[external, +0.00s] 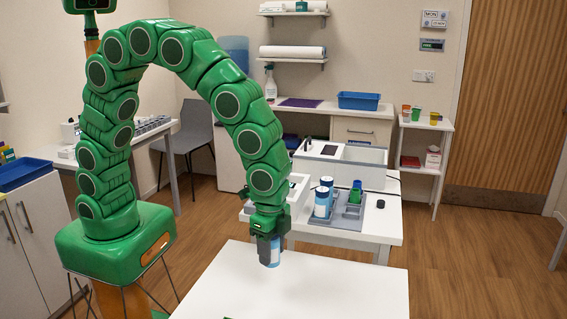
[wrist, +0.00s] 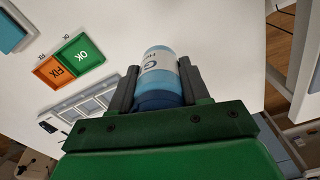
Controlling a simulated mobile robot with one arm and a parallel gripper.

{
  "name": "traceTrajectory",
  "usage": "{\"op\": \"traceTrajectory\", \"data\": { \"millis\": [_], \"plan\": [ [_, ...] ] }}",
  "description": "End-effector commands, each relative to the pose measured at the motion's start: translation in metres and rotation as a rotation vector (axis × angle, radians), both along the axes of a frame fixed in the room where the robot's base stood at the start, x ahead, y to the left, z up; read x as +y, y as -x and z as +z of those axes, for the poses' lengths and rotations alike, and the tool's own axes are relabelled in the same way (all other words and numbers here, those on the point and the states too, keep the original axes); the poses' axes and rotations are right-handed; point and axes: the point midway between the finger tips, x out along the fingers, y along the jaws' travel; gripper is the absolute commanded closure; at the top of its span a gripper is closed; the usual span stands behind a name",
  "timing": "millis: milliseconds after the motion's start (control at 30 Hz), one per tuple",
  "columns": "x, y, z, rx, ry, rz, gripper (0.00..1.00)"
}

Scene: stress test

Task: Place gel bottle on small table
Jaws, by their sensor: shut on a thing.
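The gel bottle (external: 273,257) is blue with a white label. It shows in the wrist view (wrist: 158,64) between two dark fingers. My gripper (external: 269,240) is shut on it and points down; its fingers also show in the wrist view (wrist: 159,80). In the external view, the bottle is over the back part of the white table (external: 300,290) in the foreground. I cannot tell whether its base touches the tabletop. The fingers hide part of its sides.
Behind stands another white table with a grey tray (external: 340,222) holding blue-and-white bottles (external: 322,203) and a green cup (external: 355,192). The wrist view shows green OK (wrist: 83,56) and orange FIX (wrist: 55,72) squares. Most of the foreground tabletop in the external view is clear.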

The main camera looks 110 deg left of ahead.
Motion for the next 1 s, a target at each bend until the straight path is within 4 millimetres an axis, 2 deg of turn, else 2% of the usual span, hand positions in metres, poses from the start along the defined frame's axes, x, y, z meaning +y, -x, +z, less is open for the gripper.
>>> {"op": "traceTrajectory", "data": {
  "millis": [400, 600, 833, 1000],
  "plan": [
    [-0.033, 0.079, 0.023, 0.003, 0.002, -0.295, 0.88],
    [-0.044, 0.11, 0.028, 0.003, 0.003, -0.419, 0.88],
    [-0.049, 0.128, 0.032, 0.0, 0.005, -0.49, 0.88],
    [-0.051, 0.122, 0.028, 0.003, 0.004, -0.5, 0.88]
  ]
}}
